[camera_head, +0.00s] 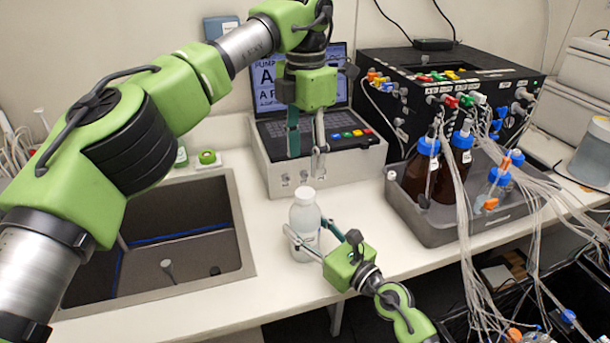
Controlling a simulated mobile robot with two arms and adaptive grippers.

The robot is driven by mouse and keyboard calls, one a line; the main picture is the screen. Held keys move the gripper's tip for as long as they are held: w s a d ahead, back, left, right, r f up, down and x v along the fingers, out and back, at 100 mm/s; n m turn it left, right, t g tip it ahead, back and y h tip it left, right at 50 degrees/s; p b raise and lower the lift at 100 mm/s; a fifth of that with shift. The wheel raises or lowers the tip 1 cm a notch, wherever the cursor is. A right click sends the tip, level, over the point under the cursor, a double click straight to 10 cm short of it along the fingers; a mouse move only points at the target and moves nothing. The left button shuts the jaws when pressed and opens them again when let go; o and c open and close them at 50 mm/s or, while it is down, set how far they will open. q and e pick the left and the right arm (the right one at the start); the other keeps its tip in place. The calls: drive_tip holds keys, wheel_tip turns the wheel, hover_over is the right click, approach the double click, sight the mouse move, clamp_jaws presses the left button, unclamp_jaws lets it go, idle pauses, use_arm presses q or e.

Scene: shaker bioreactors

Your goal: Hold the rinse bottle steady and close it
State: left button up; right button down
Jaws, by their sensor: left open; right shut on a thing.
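The rinse bottle (304,216) is a white, translucent bottle standing upright on the white bench, right of the sink. Its top looks white; I cannot tell whether that is a cap or a bare neck. My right gripper (306,236) comes from the lower right and is shut on the bottle's body, one finger on each side. My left gripper (306,158) points down above the bottle, apart from it. Its fingers are open with nothing between them. A small round green thing (207,157), possibly a cap, sits on the bench behind the sink.
A dark sink (245,250) lies left of the bottle. A laptop control box (340,165) stands close behind. A grey tray (425,236) with brown, blue-capped bottles (421,168) and many loose tubes (470,265) stands to the right. Bench between bottle and tray is clear.

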use_arm(q)
drive_tip(key=shift+r, duration=1.85)
use_arm(e)
drive_tip(key=c, duration=1)
unclamp_jaws()
drive_tip(key=shift+o, duration=0.2)
drive_tip(key=shift+s+d, duration=0.1)
drive_tip(key=v, duration=1.1)
drive_tip(key=shift+s+d, duration=0.25)
drive_tip(key=shift+s, duration=0.05)
use_arm(q)
drive_tip(key=shift+f, duration=0.1)
